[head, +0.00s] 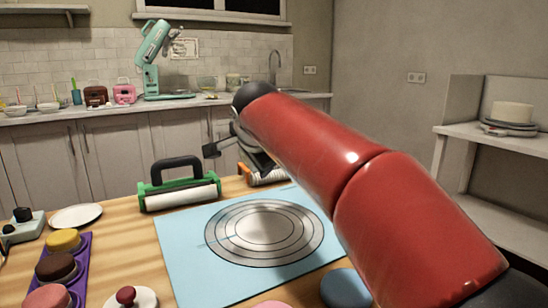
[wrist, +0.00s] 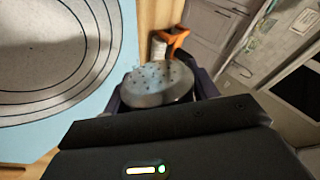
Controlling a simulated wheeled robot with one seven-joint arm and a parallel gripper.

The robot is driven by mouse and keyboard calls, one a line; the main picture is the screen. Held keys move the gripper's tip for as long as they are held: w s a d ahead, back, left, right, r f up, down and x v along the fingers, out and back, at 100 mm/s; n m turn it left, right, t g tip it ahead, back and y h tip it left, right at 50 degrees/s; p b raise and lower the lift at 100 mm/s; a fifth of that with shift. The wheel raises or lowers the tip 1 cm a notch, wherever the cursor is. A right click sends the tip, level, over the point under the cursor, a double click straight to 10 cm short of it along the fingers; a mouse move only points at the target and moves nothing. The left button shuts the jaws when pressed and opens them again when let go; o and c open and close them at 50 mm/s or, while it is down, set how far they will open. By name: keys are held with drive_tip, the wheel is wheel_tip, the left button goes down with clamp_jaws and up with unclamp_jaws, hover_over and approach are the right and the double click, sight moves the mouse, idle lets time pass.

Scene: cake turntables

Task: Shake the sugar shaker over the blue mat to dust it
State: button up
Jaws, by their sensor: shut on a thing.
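The blue mat (head: 190,262) lies on the wooden table. A grey disc with dark concentric rings (head: 300,236) and a paler middle lies on it. Both show at the left of the wrist view, the mat (wrist: 45,138) and the ringed disc (wrist: 85,75). My gripper (wrist: 160,90) is shut on the sugar shaker (wrist: 160,82), whose grey, perforated round top shows between the dark fingers. In the wrist view the shaker appears beside the mat's edge; its height and tilt are hard to tell. In the head view my red arm hides the shaker and most of the gripper.
A green-framed roller (head: 180,196) stands behind the mat. An orange-handled roller (head: 268,178) is partly hidden by my arm. A purple tray (head: 78,268) with round cakes, a white plate (head: 76,216) and a red-knobbed lid (head: 128,297) are at the left and front.

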drive_tip(key=s+a+b, duration=0.1)
drive_tip(key=s+b, duration=0.4)
drive_tip(key=s, duration=0.4)
drive_tip(key=w+d, duration=0.4)
drive_tip(key=d, duration=0.1)
drive_tip(key=shift+d+f, duration=0.25)
drive_tip(key=shift+f, duration=0.2)
idle(0.3)
